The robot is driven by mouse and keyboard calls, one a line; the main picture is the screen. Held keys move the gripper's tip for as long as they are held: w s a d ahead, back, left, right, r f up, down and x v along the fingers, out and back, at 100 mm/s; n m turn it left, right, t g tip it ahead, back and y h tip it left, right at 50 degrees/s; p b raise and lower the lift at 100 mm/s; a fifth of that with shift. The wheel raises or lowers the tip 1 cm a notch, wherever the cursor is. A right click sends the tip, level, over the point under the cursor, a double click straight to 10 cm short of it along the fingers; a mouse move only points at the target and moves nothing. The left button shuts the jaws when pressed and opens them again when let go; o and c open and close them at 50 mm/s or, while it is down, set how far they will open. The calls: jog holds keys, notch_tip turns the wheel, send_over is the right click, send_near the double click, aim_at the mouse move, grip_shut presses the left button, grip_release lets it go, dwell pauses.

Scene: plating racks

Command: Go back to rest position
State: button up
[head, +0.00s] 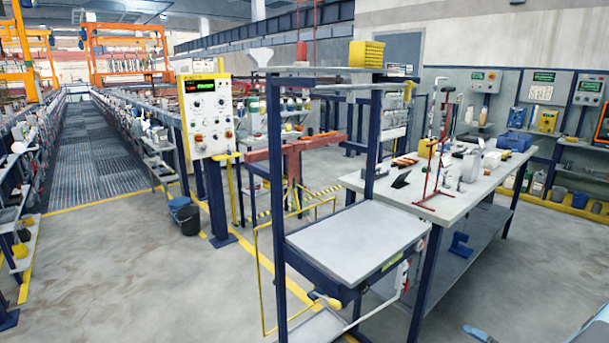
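I cannot make out my gripper anywhere in the head view, so its opening and anything it may hold are hidden. The task names no other object. A blue-framed stand (278,200) is in the middle, with a bare grey shelf top (355,240). A red rack (290,150) is on the stand's left side.
A workbench (445,205) with tools and a red stand (435,150) is at right. A control panel (205,115) stands left of centre, near a dark bucket (188,218). A grated walkway (85,150) runs back at left. Floor (140,285) is clear at front left.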

jog(key=w+a+r+n+g, duration=0.2)
jog(key=a+r+n+g, duration=0.4)
jog(key=r+n, duration=0.5)
jog(key=w+a+r+n+g, duration=0.2)
jog(key=a+r+n+g, duration=0.4)
jog(key=r, duration=0.9)
jog(key=s+a+r+n+g+h, duration=0.1)
jog(key=s+a+r+n+h, duration=0.2)
jog(key=a+r+n, duration=0.4)
jog(key=s+a+r+n+g+h, duration=0.1)
jog(key=s+a+r+n+h, duration=0.15)
jog(key=a+r+n, duration=0.45)
jog(key=s+a+r+n+t+h, duration=0.2)
jog(key=s+r+n+h, duration=0.1)
jog(key=s+r+n, duration=0.4)
jog(key=s+a+r+n+t+h, duration=0.3)
jog(key=s+r+n, duration=0.5)
jog(key=s, duration=0.4)
jog(key=shift+a+r+t, duration=0.3)
jog(key=shift+a+r, duration=0.05)
jog(key=shift+r, duration=0.25)
